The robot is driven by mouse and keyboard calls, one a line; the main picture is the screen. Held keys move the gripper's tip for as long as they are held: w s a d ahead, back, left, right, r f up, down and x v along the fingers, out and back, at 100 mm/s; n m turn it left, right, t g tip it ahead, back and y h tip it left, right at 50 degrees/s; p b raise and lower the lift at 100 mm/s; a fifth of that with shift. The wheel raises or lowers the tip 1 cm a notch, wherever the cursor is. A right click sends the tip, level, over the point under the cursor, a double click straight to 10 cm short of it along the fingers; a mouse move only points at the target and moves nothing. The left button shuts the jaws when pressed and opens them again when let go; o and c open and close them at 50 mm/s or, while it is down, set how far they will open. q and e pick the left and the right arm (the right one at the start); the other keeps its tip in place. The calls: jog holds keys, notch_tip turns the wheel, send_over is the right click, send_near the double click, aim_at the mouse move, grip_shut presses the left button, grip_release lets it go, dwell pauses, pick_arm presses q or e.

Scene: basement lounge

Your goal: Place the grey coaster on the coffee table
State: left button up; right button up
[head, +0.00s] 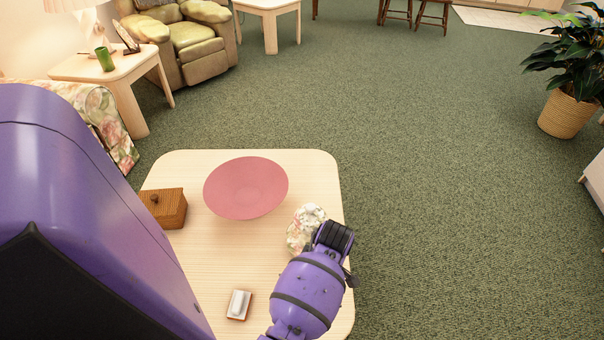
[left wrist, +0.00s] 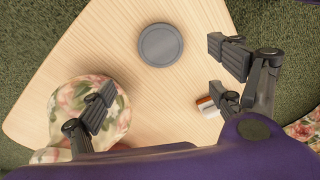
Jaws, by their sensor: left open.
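The grey coaster (left wrist: 161,45) is a flat round disc, seen in the left wrist view lying on the light wooden coffee table (left wrist: 105,42). I cannot make it out in the head view, where my arm covers part of the table (head: 215,262). My left gripper (left wrist: 162,88) is open, with its fingers spread wide and nothing between them. The coaster shows beyond the gap between the fingers, apart from them. In the head view the left gripper (head: 335,238) is over the table's right side. My right gripper is in neither view.
A floral rounded object (head: 304,226) stands close beside my left gripper. A pink bowl (head: 245,188), a brown wooden box (head: 168,208) and a small white-and-orange item (head: 238,305) are also on the table. Open carpet (head: 450,200) lies to the right.

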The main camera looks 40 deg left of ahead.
pick_arm(q)
jog(key=s+a+f+m+t+y, duration=0.1)
jog(key=s+a+f+m+t, duration=0.3)
jog(key=s+m, duration=0.6)
jog(key=s+d+r+m+t+h, duration=0.1)
jog(key=s+d+r+m, duration=0.1)
jog(key=s+d+m, duration=0.2)
jog(key=s+d+r+m+t+h, duration=0.1)
jog(key=s+d+m, duration=0.4)
jog(key=s, duration=0.8)
notch_tip(320, 180, up, 2)
jog(key=m+t, duration=0.1)
jog(key=m, duration=0.2)
jog(key=shift+d+t+h, duration=0.25)
jog(key=shift+t+h, duration=0.05)
jog(key=shift+r, duration=0.1)
jog(key=shift+c, duration=0.3)
